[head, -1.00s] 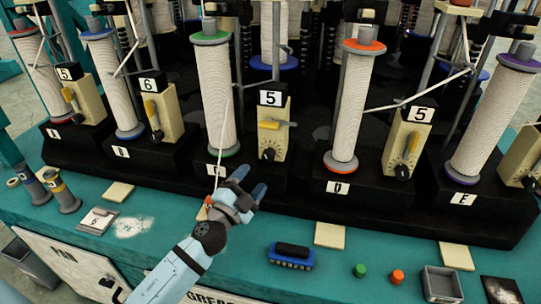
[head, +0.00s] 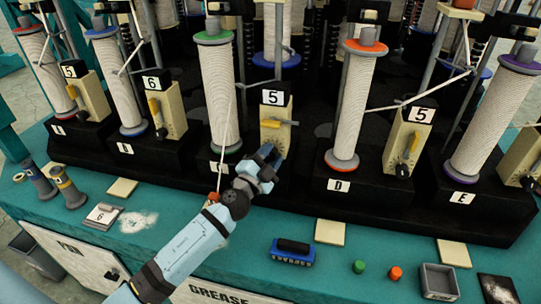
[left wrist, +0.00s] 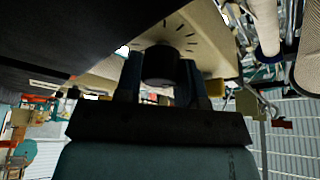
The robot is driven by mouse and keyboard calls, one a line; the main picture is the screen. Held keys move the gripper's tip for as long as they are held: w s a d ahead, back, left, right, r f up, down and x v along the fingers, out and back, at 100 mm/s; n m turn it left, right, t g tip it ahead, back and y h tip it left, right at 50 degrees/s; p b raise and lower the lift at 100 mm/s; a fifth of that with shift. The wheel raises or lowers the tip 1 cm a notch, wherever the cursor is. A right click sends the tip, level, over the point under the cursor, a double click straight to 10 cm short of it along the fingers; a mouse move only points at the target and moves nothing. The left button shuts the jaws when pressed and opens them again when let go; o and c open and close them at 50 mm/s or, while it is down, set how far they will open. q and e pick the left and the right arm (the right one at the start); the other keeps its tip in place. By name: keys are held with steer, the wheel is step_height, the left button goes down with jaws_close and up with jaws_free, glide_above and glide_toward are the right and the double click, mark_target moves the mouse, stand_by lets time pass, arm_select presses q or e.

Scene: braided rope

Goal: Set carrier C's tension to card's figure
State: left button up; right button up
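Carrier C's bobbin (head: 219,95) has a green rim and stands upright left of its cream tension box (head: 276,118). The display (head: 272,97) on this box reads 5, with a yellow lever below it. A white card (head: 103,214) showing 6 lies at the front left of the bench. My left gripper (head: 268,160) is at the lower face of carrier C's box and hides its knob in the head view. In the left wrist view, the dark round knob (left wrist: 160,65) sits between my two open fingers, below a dial of tick marks; contact is not clear. My right gripper is out of view.
Neighbouring boxes show 5 (head: 69,71), 6 (head: 153,83) and 5 (head: 421,115). A blue brush (head: 292,252), green cap (head: 359,267), orange cap (head: 396,272) and grey tray (head: 439,282) lie along the front. White thread runs down in front of C's bobbin.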

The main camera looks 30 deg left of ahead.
arm_select(q)
steer(key=shift+c, duration=1)
steer(key=m+p, duration=0.1)
steer(key=p, duration=0.1)
steer(key=r+m+p, duration=0.1)
steer(key=p, duration=0.1)
steer(key=shift+g+h, duration=0.3)
steer(key=shift+g, duration=0.1)
steer(key=m+p, duration=0.1)
steer(key=m+g+p, duration=0.1)
steer(key=m+p, duration=0.1)
steer(key=shift+f, duration=0.25)
steer(key=shift+f+m+h+p, duration=0.3)
steer(key=shift+m+p, duration=0.1)
steer(key=shift+p, duration=0.15)
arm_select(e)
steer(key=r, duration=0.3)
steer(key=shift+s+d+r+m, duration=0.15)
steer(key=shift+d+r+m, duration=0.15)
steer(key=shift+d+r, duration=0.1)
arm_select(q)
steer(key=o, duration=0.9)
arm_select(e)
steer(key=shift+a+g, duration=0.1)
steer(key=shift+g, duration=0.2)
arm_select(q)
steer(key=shift+s, duration=0.1)
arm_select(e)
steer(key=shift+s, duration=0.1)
